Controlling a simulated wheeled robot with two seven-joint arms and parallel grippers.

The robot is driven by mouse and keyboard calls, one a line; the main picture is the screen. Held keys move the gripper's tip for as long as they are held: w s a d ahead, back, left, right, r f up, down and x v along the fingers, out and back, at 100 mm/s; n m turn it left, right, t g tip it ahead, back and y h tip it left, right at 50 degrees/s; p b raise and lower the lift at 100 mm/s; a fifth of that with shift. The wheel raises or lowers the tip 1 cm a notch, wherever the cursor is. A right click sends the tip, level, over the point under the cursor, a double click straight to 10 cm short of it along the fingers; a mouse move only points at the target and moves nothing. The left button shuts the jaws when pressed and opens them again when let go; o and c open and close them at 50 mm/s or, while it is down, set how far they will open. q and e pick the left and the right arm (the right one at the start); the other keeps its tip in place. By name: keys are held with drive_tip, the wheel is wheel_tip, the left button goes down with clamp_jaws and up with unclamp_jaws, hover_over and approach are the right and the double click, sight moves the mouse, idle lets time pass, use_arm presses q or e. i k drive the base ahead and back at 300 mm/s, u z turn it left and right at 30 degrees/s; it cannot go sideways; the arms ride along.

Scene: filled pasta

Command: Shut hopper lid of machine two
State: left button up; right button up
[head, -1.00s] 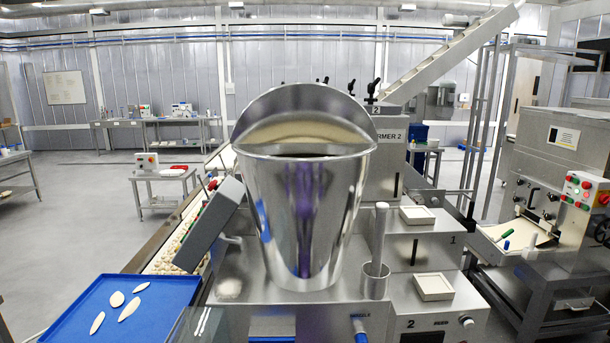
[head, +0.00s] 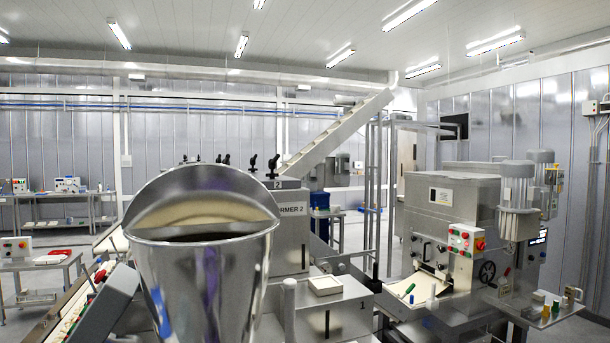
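The hopper (head: 205,285) is a shiny steel cone at the front of the machine marked FORMER 2 (head: 290,230). Its round steel lid (head: 200,187) stands raised and tilted back at the rear of the rim, so the dark opening shows beneath it. Neither of my grippers appears in the head view, and nothing touches the lid.
A grey control box (head: 105,305) leans to the left of the hopper. A small white-topped tray (head: 325,285) sits to its right. Another machine with a red-and-green button panel (head: 466,238) stands at the right. An inclined conveyor (head: 338,133) rises behind. Benches line the back left.

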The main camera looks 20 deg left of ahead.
sight(196, 193)
drive_tip(key=z, duration=0.95)
drive_tip(key=i, duration=2)
drive_tip(key=u, duration=3.8)
